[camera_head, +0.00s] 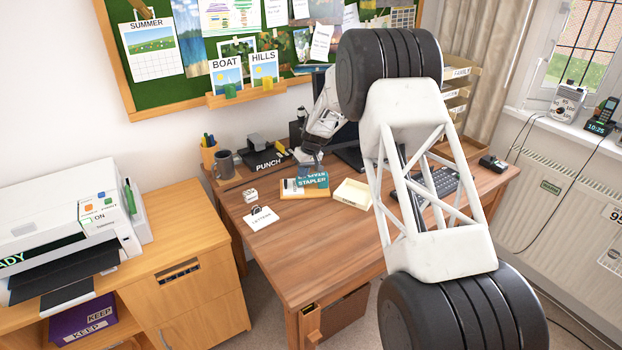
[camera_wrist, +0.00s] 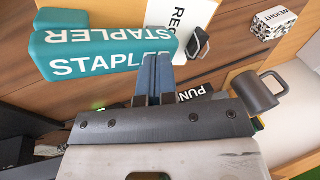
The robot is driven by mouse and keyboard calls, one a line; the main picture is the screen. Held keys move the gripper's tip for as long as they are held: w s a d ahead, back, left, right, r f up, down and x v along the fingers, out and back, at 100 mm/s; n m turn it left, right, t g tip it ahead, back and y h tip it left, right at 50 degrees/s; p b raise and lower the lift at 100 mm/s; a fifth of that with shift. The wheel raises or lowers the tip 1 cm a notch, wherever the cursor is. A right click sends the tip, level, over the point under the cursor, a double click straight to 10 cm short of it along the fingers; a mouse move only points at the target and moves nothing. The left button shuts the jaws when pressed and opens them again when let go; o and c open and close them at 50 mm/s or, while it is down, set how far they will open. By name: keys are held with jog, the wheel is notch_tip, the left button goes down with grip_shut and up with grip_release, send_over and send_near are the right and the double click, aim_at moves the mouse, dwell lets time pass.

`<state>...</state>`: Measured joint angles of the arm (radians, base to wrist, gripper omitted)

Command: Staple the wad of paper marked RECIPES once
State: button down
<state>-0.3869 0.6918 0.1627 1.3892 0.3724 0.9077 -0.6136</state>
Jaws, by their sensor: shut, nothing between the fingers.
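The teal stapler (camera_wrist: 100,52), marked STAPLER, lies across the left of the wrist view. In the head view the stapler (camera_head: 313,180) lies on the desk below my gripper. A white paper (camera_wrist: 180,14) with the letters REC showing lies beside the stapler; the rest of its word is hidden. It rests on a tan board (camera_wrist: 224,14), which also shows in the head view (camera_head: 305,194). My gripper (camera_wrist: 152,80) is shut and empty, its blue fingertips in front of the stapler's edge. I cannot tell whether they touch it. In the head view my gripper (camera_head: 313,160) is small and partly hidden.
A dark loop-shaped piece (camera_wrist: 202,42) is beside the paper. The desk front (camera_head: 310,250) is clear.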

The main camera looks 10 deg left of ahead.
dwell(0.5)
jog(key=shift+v, duration=3.9)
jog(key=shift+d+r, duration=0.1)
jog(key=s+d+r+m+t+h, duration=0.15)
jog(key=s+d+r+m, duration=0.25)
jog(key=s+d+r, duration=2.15)
jog(key=s+d+f+m, duration=0.1)
jog(key=s+d, duration=0.4)
jog(key=s, duration=0.8)
jog(key=s+d+f+m+t+h, duration=0.1)
jog(key=s+d, duration=0.4)
jog(key=s, duration=0.7)
jog(key=s+d+f+m+t+h, duration=0.1)
jog(key=s+d, duration=0.5)
jog(key=s, duration=0.7)
jog(key=shift+s+f+m, duration=0.35)
jog(key=shift+f+m, duration=0.25)
jog(key=shift+m, duration=0.4)
